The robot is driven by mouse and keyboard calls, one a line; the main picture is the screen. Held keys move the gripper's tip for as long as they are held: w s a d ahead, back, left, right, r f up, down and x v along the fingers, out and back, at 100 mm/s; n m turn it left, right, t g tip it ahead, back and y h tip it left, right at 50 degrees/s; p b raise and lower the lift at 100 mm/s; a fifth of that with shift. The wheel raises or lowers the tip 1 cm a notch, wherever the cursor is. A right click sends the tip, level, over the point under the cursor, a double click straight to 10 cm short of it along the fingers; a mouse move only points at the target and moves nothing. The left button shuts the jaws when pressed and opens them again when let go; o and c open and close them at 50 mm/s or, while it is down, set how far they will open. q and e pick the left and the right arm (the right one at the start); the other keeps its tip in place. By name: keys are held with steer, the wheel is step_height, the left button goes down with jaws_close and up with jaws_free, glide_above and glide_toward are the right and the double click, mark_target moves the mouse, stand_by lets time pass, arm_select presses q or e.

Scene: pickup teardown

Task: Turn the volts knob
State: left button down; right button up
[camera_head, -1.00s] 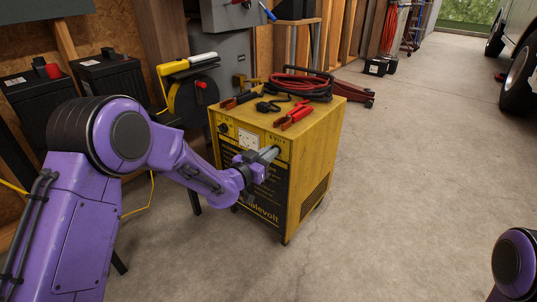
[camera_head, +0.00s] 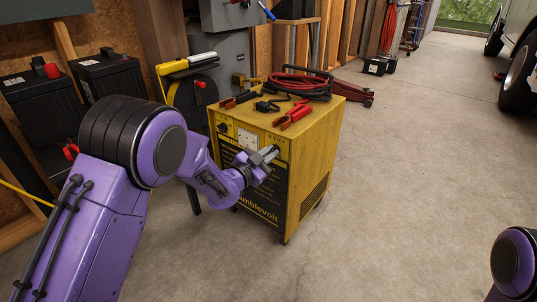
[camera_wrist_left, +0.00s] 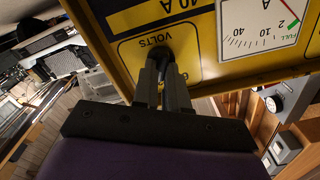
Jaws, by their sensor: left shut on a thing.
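The yellow charger (camera_head: 318,160) stands on the floor, with a black front panel below its controls. In the left wrist view, the black volts knob (camera_wrist_left: 162,50) sits beneath the word VOLTS on the yellow face (camera_wrist_left: 124,20). My left gripper (camera_head: 272,152) is at the upper right of the charger's front. In the left wrist view, its two grey fingers (camera_wrist_left: 163,72) are shut on the volts knob, one on each side. In the head view the gripper hides the knob. The knob's pointer cannot be made out. My right gripper is out of view.
A dial meter (camera_wrist_left: 262,22) lies beside the volts panel. Another black knob (camera_head: 223,128) is on the charger's upper left. Red and black cables with clamps (camera_head: 300,85) lie on top. Batteries (camera_head: 108,80) stand at left.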

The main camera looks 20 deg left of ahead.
arm_select(q)
steer(key=shift+m, duration=0.4)
steer(key=c, duration=1.2)
jaws_free()
steer(key=shift+o, duration=0.2)
steer(key=p+v, duration=0.2)
steer(key=v, duration=0.8)
steer(key=shift+s+p, duration=0.25)
steer(key=shift+p, duration=0.1)
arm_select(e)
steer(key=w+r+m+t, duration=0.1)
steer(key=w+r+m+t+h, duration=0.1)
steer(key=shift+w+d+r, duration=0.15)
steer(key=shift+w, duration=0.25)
